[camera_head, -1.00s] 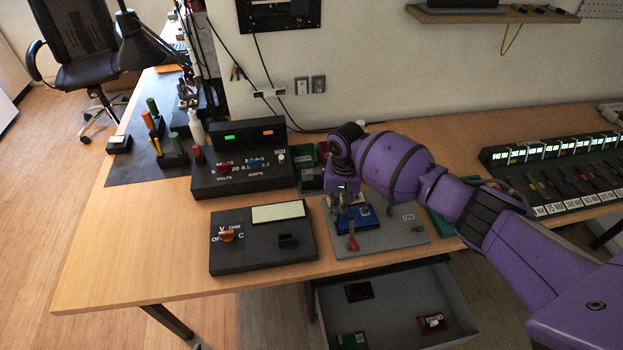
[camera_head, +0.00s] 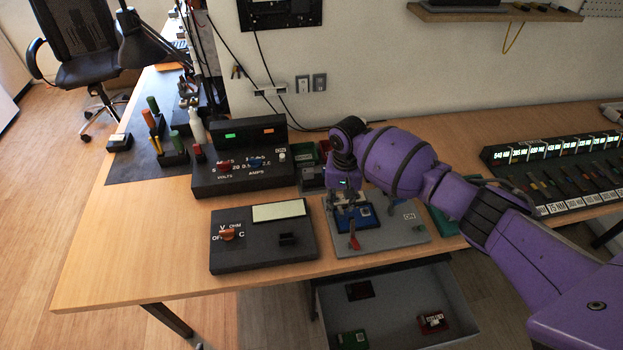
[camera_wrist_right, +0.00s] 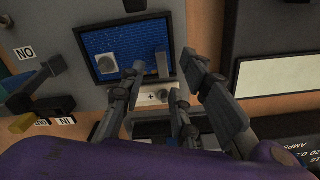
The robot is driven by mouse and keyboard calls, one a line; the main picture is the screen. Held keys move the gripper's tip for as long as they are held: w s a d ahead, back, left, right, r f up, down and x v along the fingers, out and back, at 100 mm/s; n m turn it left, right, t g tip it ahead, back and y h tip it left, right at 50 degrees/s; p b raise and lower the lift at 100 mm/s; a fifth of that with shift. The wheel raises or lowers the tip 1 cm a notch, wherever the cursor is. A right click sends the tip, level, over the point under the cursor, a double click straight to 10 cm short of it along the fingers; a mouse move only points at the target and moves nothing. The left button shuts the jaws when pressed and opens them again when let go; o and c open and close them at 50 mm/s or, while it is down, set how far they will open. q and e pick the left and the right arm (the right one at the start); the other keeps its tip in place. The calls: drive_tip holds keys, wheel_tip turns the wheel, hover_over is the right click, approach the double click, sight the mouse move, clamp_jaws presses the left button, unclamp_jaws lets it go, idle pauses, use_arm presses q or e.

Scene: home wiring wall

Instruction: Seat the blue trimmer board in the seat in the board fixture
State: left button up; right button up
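The blue trimmer board (camera_head: 364,219) lies within the dark-rimmed seat of the grey board fixture (camera_head: 399,236). In the right wrist view the board (camera_wrist_right: 123,42) shows a white round trimmer and a small grey upright post, with the dark rim around it. I cannot tell whether it is fully down. My right gripper (camera_head: 348,199) is just above the board's back edge. In the wrist view its fingers (camera_wrist_right: 163,67) are spread, one on each side of the post, with gaps between. My left gripper is not in view.
A red-handled lever (camera_head: 354,241) stands at the fixture's front. The meter box (camera_head: 262,250) is left of it and the power supply (camera_head: 240,180) behind. An open drawer (camera_head: 395,300) with several boards is below the table edge. A labelled rack (camera_head: 560,170) stands far right.

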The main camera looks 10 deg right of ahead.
wheel_tip(320, 180, up, 10)
idle(0.3)
drive_tip(key=shift+o, duration=0.4)
drive_tip(key=o, duration=1.4)
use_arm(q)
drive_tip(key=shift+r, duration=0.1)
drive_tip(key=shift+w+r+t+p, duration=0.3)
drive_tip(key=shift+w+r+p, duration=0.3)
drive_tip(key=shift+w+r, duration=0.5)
use_arm(e)
drive_tip(key=shift+r, duration=4.5)
